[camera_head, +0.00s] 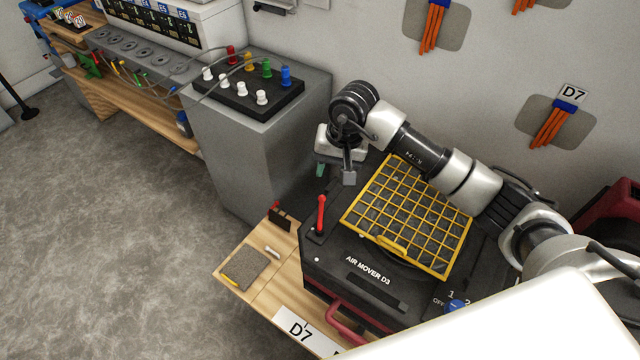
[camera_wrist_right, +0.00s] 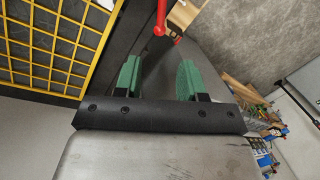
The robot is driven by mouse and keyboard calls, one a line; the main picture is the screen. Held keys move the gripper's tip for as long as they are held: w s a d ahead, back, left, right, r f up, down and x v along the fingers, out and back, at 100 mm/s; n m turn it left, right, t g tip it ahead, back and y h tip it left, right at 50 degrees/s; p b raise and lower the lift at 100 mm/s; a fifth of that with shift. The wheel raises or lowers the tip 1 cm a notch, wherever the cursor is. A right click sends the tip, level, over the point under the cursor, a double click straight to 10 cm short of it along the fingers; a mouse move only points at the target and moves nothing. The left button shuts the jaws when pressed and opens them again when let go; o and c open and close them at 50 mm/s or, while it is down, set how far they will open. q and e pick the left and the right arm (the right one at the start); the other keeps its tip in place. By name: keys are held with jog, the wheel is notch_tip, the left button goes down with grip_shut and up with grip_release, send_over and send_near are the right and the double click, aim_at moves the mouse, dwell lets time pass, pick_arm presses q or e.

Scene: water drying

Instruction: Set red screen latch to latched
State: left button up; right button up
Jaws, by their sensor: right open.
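The red screen latch (camera_head: 321,213) stands up as a short red lever at the left edge of the black air mover (camera_head: 330,262), beside the yellow grid screen (camera_head: 440,264). The screen lies flat over the air mover's top. My right gripper (camera_head: 322,168) is above and behind the latch, apart from it, its fingers partly hidden. In the right wrist view its green fingers (camera_wrist_right: 159,80) are open and empty. The red latch (camera_wrist_right: 162,18) shows beyond them at the top edge, with the yellow screen (camera_wrist_right: 50,45) at left. My left gripper is not in view.
A grey cabinet (camera_head: 235,150) with a black board of coloured knobs (camera_head: 248,92) stands left of the air mover. Grey floor (camera_head: 110,240) is open at left.

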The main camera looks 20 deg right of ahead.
jog(key=p, duration=0.1)
send_over(322, 199)
jog(key=d, duration=0.1)
jog(key=f, duration=0.2)
jog(key=s+f, duration=0.1)
jog(key=f, duration=0.1)
jog(key=shift+f, duration=0.3)
jog(key=f, duration=0.1)
jog(key=w+f, duration=0.1)
jog(key=shift+a+f+p, duration=0.2)
jog(key=shift+f+p, duration=0.2)
jog(key=shift+a+f, duration=0.1)
jog(key=shift+f, duration=0.7)
jog(key=shift+c, duration=1.4)
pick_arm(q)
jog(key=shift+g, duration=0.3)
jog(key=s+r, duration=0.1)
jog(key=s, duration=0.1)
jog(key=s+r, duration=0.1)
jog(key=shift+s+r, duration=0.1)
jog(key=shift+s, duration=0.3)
pick_arm(e)
grip_shut()
